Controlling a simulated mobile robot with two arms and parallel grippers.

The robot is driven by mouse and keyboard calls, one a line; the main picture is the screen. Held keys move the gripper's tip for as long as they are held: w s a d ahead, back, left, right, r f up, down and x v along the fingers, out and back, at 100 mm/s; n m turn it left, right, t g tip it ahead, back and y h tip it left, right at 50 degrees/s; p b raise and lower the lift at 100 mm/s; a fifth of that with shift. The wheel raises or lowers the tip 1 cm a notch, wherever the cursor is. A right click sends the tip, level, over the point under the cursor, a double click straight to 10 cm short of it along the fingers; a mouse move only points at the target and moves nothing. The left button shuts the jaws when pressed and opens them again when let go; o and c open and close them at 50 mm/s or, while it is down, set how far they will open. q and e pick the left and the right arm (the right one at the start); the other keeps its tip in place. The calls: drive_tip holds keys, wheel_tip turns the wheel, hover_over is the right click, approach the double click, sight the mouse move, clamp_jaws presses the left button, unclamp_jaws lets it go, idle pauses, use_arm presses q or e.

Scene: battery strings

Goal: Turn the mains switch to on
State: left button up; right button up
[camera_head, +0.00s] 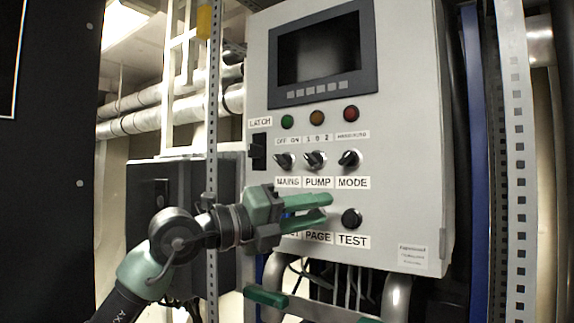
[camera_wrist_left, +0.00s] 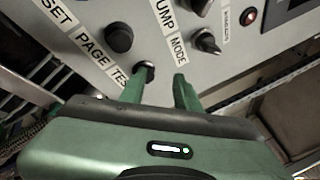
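The mains switch (camera_head: 284,161) is a black rotary knob above the MAINS label, at the left of the switch row in the head view. OFF and ON are printed above it; I cannot tell clearly which one its pointer faces. My left gripper (camera_head: 328,211) is below and right of it, in front of the lower button row, hiding some of that row. Its green fingers are apart with nothing between them. In the left wrist view the fingers (camera_wrist_left: 160,88) point at the panel near the TEST button (camera_wrist_left: 145,70); the mains switch is outside that view. My right gripper is not in view.
The pump switch (camera_head: 315,160) and mode switch (camera_head: 349,159) sit right of the mains switch. A black latch (camera_head: 258,152) is on its left, three lamps and a screen (camera_head: 318,50) above. A green-ended bar (camera_head: 310,306) crosses below the cabinet. A perforated post (camera_head: 213,120) stands left.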

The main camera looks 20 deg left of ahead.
sight(278, 161)
use_arm(q)
drive_tip(key=a+r+n+t+y, duration=0.4)
drive_tip(key=a+r+y, duration=0.45)
drive_tip(key=a, duration=0.35)
drive_tip(key=shift+h, duration=0.25)
drive_tip(key=p+x, duration=0.1)
drive_tip(key=x, duration=0.1)
drive_tip(key=p+x, duration=0.1)
drive_tip(key=x, duration=0.1)
drive_tip(key=p+x, duration=0.1)
drive_tip(key=x, duration=0.1)
drive_tip(key=shift+r+p, duration=0.3)
drive_tip(key=shift+r, duration=0.1)
drive_tip(key=shift+w+d+f, duration=0.1)
drive_tip(key=shift+w+d, duration=0.15)
drive_tip(key=shift+w, duration=0.3)
clamp_jaws()
